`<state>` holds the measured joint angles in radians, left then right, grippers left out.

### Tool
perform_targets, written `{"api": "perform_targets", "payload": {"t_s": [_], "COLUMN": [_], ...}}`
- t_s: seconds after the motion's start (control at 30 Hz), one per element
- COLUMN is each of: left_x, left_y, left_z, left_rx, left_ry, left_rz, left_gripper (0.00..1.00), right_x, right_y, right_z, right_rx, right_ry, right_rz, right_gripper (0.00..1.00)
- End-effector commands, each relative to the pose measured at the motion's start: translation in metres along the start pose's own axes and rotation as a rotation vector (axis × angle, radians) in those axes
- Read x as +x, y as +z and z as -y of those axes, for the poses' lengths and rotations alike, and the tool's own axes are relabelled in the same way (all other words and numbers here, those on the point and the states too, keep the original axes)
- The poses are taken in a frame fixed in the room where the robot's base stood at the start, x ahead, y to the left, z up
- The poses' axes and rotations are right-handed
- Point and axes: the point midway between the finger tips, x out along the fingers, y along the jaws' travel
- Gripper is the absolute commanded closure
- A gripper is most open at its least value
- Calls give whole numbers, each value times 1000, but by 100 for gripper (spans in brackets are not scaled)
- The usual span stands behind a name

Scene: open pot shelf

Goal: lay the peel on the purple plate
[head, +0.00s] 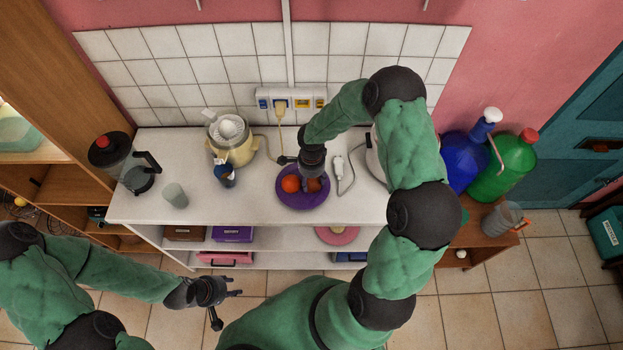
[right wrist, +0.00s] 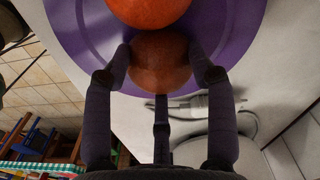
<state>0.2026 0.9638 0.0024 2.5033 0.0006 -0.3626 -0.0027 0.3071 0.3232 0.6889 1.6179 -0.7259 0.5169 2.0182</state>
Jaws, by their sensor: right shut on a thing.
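The purple plate (head: 303,204) lies on the white counter; its rim also shows in the right wrist view (right wrist: 82,42). A bright orange fruit (head: 291,184) sits on its left part and shows at the top of the right wrist view (right wrist: 150,8). My right gripper (head: 313,182) is over the plate's right part, shut on a rounded, brownish-orange piece, the peel (right wrist: 158,65). The peel is beside the orange and over the plate; I cannot tell whether it touches the plate. My left gripper (head: 229,307) is open and empty, low in front of the shelf.
A citrus juicer (head: 236,150) and a small dark blue bottle (head: 224,175) stand left of the plate. A white plug and cable (head: 340,165) lie right of the plate. The counter's front middle is clear.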

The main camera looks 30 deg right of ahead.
Motion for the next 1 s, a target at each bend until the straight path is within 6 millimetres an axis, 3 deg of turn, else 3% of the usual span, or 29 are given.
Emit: {"api": "perform_targets", "payload": {"t_s": [0.23,0.27,0.3,0.33,0.77,1.0], "left_x": [5,4,4,4,0,-2], "left_y": [0,0,0,0,0,0], "left_z": [2,2,1,1,0,-1], "left_rx": [0,0,0,0,0,0], "left_ry": [0,0,0,0,0,0], "left_rz": [0,0,0,0,0,0], "left_gripper": [60,60,60,60,60,60], "right_x": [4,3,2,2,-1,-38], "right_y": [0,0,0,0,0,0], "right_z": [0,0,0,0,0,2], "right_rx": [0,-1,-1,-1,0,0], "right_ry": [0,1,1,1,1,-6], "right_rz": [0,0,0,0,0,-1], "right_gripper": [72,35,24,20,20,20]}}
